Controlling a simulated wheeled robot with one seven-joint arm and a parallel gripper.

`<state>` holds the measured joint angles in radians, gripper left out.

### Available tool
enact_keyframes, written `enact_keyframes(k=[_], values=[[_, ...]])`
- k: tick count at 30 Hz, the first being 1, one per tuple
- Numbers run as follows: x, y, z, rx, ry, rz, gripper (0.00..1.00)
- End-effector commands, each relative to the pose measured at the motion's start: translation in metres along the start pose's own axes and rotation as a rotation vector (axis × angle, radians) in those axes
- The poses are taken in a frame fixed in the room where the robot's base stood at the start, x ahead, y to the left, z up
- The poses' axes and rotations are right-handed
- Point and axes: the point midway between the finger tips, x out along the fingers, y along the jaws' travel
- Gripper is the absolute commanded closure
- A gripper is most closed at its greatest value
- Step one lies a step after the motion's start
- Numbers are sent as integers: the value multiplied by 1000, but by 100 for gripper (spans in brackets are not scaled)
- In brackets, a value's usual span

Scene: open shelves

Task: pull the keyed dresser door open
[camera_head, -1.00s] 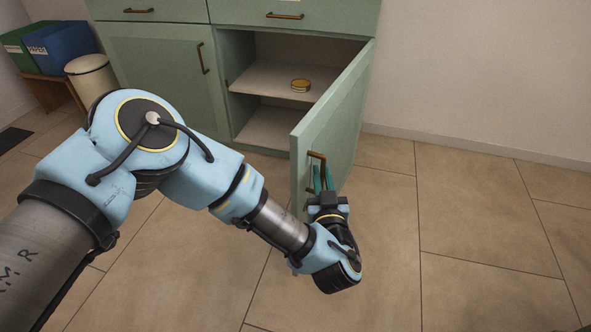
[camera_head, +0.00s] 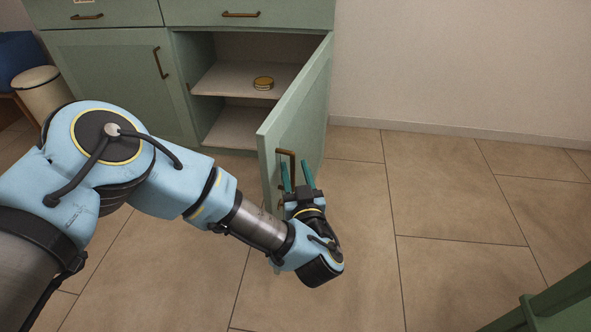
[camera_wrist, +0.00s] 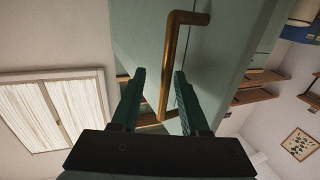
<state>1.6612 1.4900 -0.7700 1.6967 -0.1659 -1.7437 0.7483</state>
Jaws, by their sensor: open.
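The green dresser's right door (camera_head: 300,125) stands wide open, swung out toward me. Its bronze bar handle (camera_head: 287,153) is on the door's outer face near the free edge. My gripper (camera_head: 296,170) is open beside this handle, with its teal fingers pointing up toward the door. In the wrist view, the handle (camera_wrist: 170,75) runs between the two spread fingers of my gripper (camera_wrist: 160,75), and a gap shows on each side. I cannot make out a key.
Inside the open compartment, a round golden tin (camera_head: 263,83) sits on a shelf (camera_head: 225,80). The left door (camera_head: 115,85) is closed. A pale bin (camera_head: 42,92) stands at left. Green furniture (camera_head: 555,305) shows at the lower right. The tiled floor right of the door is clear.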

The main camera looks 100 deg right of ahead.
Motion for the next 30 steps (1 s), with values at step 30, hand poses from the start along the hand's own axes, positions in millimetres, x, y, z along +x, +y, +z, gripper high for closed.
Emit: enact_keyframes(k=[30], values=[[-108,0,0,0,1,0,55]])
